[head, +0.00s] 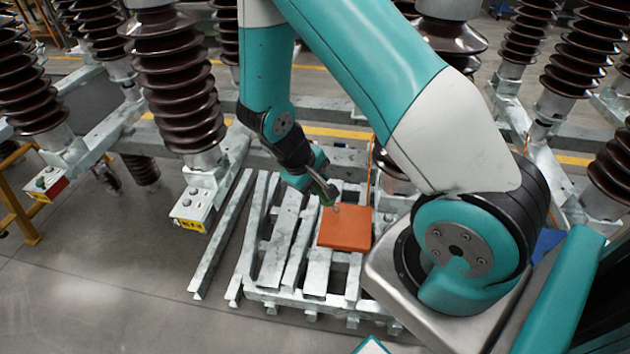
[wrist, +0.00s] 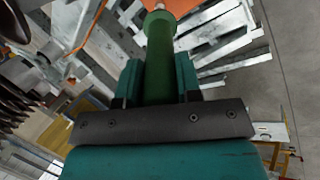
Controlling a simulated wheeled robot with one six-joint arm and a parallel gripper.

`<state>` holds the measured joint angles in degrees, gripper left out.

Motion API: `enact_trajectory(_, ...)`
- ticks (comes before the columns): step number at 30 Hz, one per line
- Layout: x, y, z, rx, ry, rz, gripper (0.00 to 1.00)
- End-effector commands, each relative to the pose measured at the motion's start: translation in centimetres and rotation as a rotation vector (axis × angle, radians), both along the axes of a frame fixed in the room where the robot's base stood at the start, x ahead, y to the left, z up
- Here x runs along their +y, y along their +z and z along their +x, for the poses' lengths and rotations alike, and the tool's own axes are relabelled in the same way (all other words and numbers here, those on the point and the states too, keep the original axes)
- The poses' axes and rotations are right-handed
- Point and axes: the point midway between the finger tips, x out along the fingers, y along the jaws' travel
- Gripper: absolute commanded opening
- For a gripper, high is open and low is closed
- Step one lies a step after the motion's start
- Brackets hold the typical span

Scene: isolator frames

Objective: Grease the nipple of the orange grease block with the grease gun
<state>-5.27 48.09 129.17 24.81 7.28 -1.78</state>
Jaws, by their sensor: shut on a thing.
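The orange grease block (head: 343,230) lies flat on a grey metal rack, and its edge shows at the top of the wrist view (wrist: 192,8). My gripper (head: 319,188) is just above the block's far left corner. In the wrist view its teal fingers (wrist: 160,78) are shut on the green grease gun (wrist: 160,50). The gun's pale tip points toward the block. I cannot tell whether the tip touches the block. The nipple cannot be made out clearly; the gun and gripper are over that corner.
The slatted metal rack (head: 272,240) surrounds the block, with a loose bar (head: 222,232) on its left. Brown ribbed insulators (head: 182,90) on grey frames stand around it. A yellow frame (head: 18,205) is at the far left. The floor at front left is clear.

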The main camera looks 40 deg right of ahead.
Motion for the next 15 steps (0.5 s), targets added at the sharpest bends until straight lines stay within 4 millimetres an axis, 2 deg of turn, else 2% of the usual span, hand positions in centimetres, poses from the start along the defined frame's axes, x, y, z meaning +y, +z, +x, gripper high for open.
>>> enact_trajectory(15,1.1,2.6,0.2,0.0,0.001,0.0,0.04)
